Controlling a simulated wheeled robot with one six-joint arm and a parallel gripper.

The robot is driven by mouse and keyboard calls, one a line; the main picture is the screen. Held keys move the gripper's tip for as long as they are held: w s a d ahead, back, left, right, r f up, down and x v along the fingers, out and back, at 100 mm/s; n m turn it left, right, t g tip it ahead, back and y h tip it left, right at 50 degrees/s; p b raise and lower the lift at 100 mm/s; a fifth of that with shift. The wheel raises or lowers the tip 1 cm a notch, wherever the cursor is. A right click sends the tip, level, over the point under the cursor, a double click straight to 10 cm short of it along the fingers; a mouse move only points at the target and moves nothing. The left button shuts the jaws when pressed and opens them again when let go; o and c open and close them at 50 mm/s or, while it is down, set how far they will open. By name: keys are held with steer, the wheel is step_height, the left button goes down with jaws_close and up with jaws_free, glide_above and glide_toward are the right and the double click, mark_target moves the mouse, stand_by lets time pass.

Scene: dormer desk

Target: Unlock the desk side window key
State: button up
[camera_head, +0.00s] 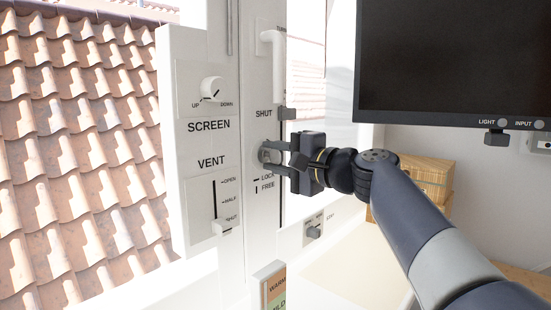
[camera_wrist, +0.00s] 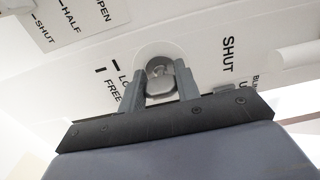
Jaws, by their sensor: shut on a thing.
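The window key (camera_wrist: 158,82) is a small grey metal piece in a round lock plate on the white window frame. In the head view the round lock (camera_head: 268,155) sits just above the LOCK and FREE labels, partly hidden by my gripper. My gripper (camera_head: 272,160) reaches it from the right. In the wrist view my gripper's two dark fingers (camera_wrist: 161,88) stand either side of the key and are shut on it. The key's exact angle against the LOCK and FREE marks is hard to tell.
A SCREEN knob (camera_head: 211,88) and a VENT slider (camera_head: 222,227) are on the panel to the left. A white window handle (camera_head: 276,50) stands above the lock, by SHUT. A dark monitor (camera_head: 455,60) hangs at upper right. Boxes (camera_head: 425,180) stand behind my arm.

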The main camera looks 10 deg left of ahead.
steer(key=o, duration=1)
steer(key=v, duration=1)
steer(key=shift+s+d, duration=0.25)
steer(key=shift+d, duration=0.05)
steer(key=x, duration=1.1)
steer(key=shift+d, duration=0.15)
